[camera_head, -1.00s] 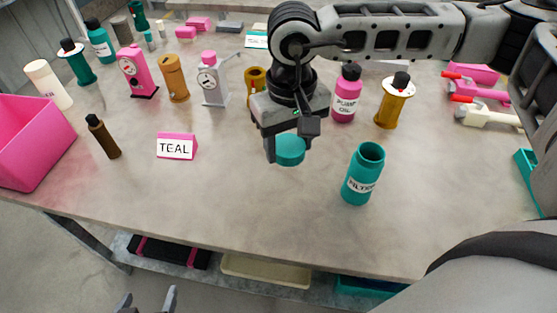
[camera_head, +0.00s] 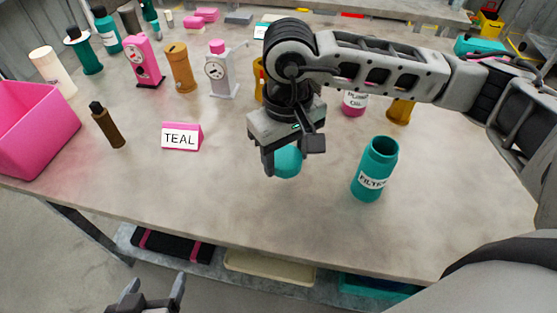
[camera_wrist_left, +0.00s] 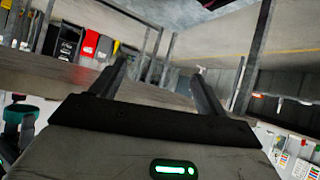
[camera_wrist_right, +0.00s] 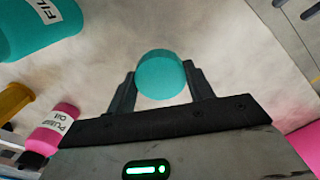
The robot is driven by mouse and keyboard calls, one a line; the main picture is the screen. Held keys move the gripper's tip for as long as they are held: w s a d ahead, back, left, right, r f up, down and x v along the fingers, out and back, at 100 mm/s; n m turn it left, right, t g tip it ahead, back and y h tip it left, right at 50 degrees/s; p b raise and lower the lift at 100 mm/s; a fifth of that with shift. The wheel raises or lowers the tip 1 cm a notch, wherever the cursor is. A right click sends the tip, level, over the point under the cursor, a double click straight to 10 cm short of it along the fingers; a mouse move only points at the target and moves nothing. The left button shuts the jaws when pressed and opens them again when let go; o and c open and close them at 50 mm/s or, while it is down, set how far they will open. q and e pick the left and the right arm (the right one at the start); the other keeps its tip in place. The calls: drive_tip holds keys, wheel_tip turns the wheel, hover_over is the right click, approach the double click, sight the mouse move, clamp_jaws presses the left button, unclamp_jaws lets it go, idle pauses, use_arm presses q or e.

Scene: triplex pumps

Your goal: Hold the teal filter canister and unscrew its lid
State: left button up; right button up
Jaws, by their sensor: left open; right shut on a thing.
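The teal filter canister (camera_head: 370,172) stands upright on the table with an open top and a white "FILTER" label; part of it shows in the right wrist view (camera_wrist_right: 35,28). My right gripper (camera_head: 290,158) is to the left of the canister, apart from it, shut on the round teal lid (camera_head: 287,163). The lid sits between both fingers in the right wrist view (camera_wrist_right: 160,76). Whether it touches the table I cannot tell. My left gripper (camera_head: 150,293) is open and empty, low in front of the table; its fingers also show in the left wrist view (camera_wrist_left: 155,80).
A pink "TEAL" sign (camera_head: 181,137) and a brown bottle (camera_head: 107,126) stand left of my right gripper. A pink bin (camera_head: 35,125) is at the left edge. Pumps and bottles line the back, including a pink oil bottle (camera_head: 354,103). The front middle of the table is clear.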

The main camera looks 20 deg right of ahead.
sight(279, 156)
drive_tip(key=w+f, duration=0.1)
drive_tip(key=f, duration=0.1)
drive_tip(key=w+f, duration=0.2)
drive_tip(key=shift+w, duration=0.15)
wheel_tip(279, 156, down, 2)
drive_tip(key=shift+f+p, duration=0.2)
drive_tip(key=shift+p, duration=0.4)
drive_tip(key=shift+f+b, duration=0.45)
drive_tip(key=shift+f, duration=0.1)
drive_tip(key=o, duration=1.1)
drive_tip(key=shift+r, duration=0.15)
drive_tip(key=shift+c, duration=0.2)
drive_tip(key=shift+r+p, duration=0.4)
drive_tip(key=shift+p, duration=0.05)
wheel_tip(279, 156, up, 12)
drive_tip(key=shift+f+b, duration=0.25)
drive_tip(key=shift+b, duration=0.45)
